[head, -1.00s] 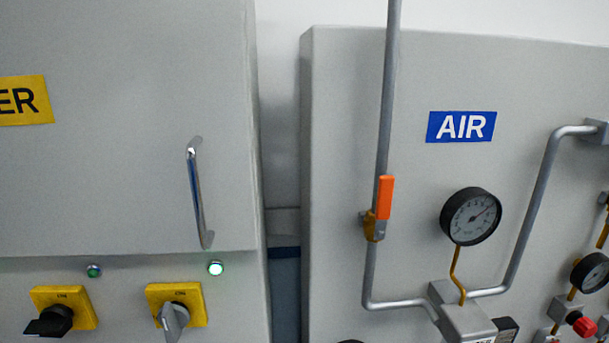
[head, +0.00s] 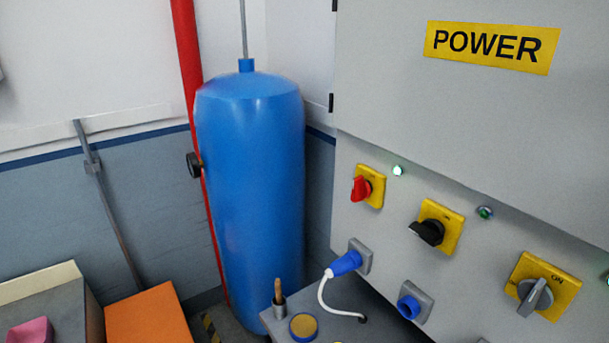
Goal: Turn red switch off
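The red switch (head: 361,188) is a red rotary knob on a yellow plate (head: 376,186), at the left end of the power cabinet's lower face. A small indicator light (head: 397,170) to its upper right glows whitish green. The knob's exact setting is too small to read. A black rotary switch (head: 427,232) and a grey rotary switch (head: 535,297), both on yellow plates, sit further right. Neither of my grippers is in view.
The grey cabinet with the POWER sign (head: 487,46) fills the right. A blue plug (head: 345,264) with a white cable sits below the red switch, beside a blue socket (head: 409,305). A blue tank (head: 250,180) and red pipe (head: 188,70) stand left. An orange box (head: 148,318) is lower left.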

